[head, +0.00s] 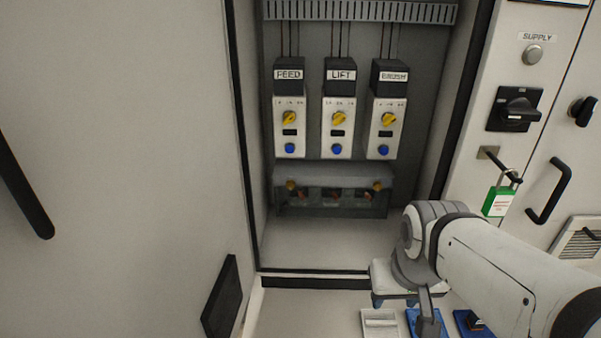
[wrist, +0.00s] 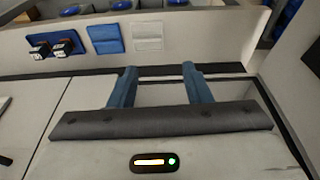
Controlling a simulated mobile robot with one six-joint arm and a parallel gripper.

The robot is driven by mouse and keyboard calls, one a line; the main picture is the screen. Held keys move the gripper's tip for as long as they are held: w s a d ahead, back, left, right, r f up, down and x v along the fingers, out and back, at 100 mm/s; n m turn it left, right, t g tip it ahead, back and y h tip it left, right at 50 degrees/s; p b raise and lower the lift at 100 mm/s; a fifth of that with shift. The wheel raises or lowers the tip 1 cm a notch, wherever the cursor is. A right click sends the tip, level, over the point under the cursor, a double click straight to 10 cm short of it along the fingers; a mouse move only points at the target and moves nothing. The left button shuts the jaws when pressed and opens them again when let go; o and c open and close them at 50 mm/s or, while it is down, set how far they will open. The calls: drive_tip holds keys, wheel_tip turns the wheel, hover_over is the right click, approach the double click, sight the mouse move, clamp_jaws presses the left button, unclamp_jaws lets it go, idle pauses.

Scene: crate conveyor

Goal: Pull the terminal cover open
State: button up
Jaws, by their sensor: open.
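The terminal cover (head: 330,203) is a clear box-like cover low inside the cabinet, below the row of switch units. Orange-brown terminals show through it, and it appears closed. My gripper (head: 395,302) is in front of the cabinet, below and to the right of the cover and apart from it. My forearm and wrist hide part of it in the head view. In the wrist view, the two blue fingers (wrist: 160,86) are spread apart with nothing between them. The cover cannot be made out in the wrist view.
Three units, FEED (head: 289,127), LIFT (head: 338,127) and a third (head: 387,127), hang above the cover. A green padlock (head: 499,201) hangs at the right panel. A blue pad (wrist: 108,39), a white plate (wrist: 147,37) and black parts (wrist: 63,48) lie on the ledge.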

drive_tip(key=w+f+n+t+h+b, duration=0.1)
drive_tip(key=w+f+n+t+b, duration=0.15)
drive_tip(key=w, duration=0.45)
drive_tip(key=w+f+n+t+b, duration=0.2)
drive_tip(key=w+n+t+b, duration=0.15)
drive_tip(key=w, duration=0.35)
drive_tip(key=n+t+y+b, duration=0.4)
drive_tip(key=n+y+b, duration=0.85)
drive_tip(key=n, duration=0.85)
approach(287, 209)
drive_tip(key=f+y+p, duration=0.1)
drive_tip(key=x, duration=0.8)
drive_tip(key=shift+w+r, duration=0.15)
drive_tip(key=shift+w, duration=0.15)
drive_tip(key=shift+c, duration=0.3)
clamp_jaws()
